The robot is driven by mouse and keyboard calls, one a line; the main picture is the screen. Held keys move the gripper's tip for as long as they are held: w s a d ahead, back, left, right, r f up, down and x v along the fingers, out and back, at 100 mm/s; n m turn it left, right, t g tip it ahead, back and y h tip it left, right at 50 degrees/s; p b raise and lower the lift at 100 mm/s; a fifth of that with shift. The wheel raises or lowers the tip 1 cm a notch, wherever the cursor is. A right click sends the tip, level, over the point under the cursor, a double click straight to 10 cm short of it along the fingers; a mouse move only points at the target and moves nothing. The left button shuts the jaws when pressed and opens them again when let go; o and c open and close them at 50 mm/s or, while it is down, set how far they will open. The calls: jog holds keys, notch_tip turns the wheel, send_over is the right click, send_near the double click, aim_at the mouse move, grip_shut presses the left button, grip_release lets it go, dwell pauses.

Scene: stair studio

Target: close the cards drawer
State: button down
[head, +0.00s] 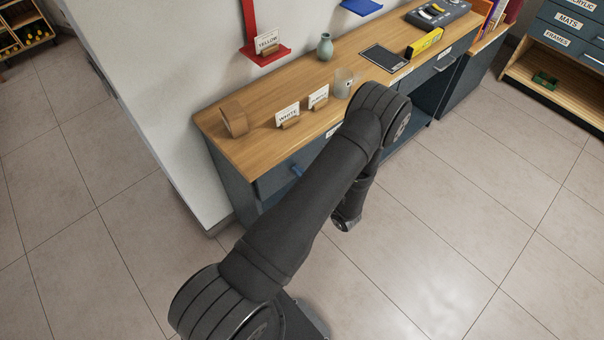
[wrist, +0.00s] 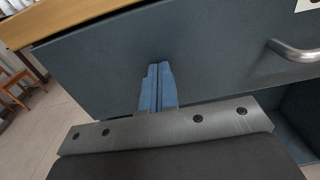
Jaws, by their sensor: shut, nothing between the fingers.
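A blue-grey drawer front (head: 272,182) lies under the left end of the wooden desk. Its label is mostly hidden behind my arm, so I cannot read whether it says cards. My gripper (head: 297,170) shows only as a blue fingertip in front of this drawer; the rest is behind my arm. In the wrist view my gripper (wrist: 157,72) has its two blue fingers together and empty, pointing at the drawer front (wrist: 100,62). The tips are at or very near its face; contact is unclear. A metal handle (wrist: 295,52) is right of the fingers.
The desk top (head: 245,155) carries a wooden block (head: 234,118), card stands, a glass (head: 344,83) and a vase (head: 325,47). Another drawer with a handle (head: 445,64) is farther right. Open tiled floor lies in front.

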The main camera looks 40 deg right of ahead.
jog(key=shift+w+d+r, duration=0.1)
jog(key=shift+w+d, duration=0.05)
jog(key=shift+w, duration=0.05)
jog(key=s, duration=1.4)
jog(key=shift+s, duration=0.25)
jog(key=shift+w, duration=0.1)
jog(key=w, duration=1.3)
jog(key=shift+w, duration=0.2)
